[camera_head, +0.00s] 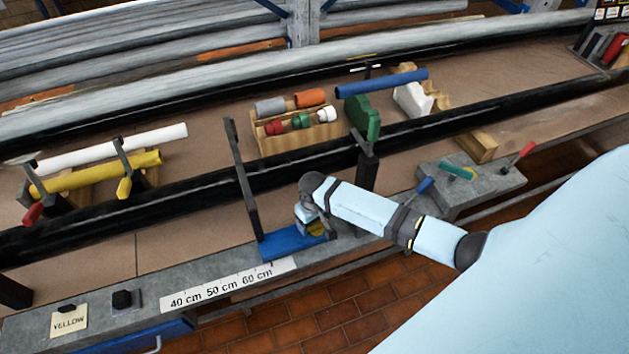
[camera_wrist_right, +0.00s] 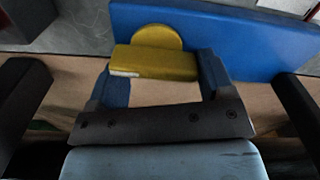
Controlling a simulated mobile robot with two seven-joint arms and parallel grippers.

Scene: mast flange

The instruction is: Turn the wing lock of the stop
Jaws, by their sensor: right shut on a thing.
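The blue stop (camera_head: 284,244) sits on the grey rail beside the printed scale, at the 60 cm end. Its yellow wing lock (camera_head: 317,229) shows only partly under my right gripper (camera_head: 312,225). In the right wrist view the wing lock (camera_wrist_right: 155,63) is a flat yellow bar with a round disc behind it, against the blue stop (camera_wrist_right: 235,42). My right gripper (camera_wrist_right: 160,75) is shut on the wing lock, with one finger at each end of the bar. My left gripper is not in view.
A dark upright post (camera_head: 242,178) rises at the stop's left. The scale strip (camera_head: 228,284) and a YELLOW label (camera_head: 69,320) lie on the rail. A wooden rack (camera_head: 297,136) with coloured parts stands behind. A grey block with coloured handles (camera_head: 470,183) is to the right.

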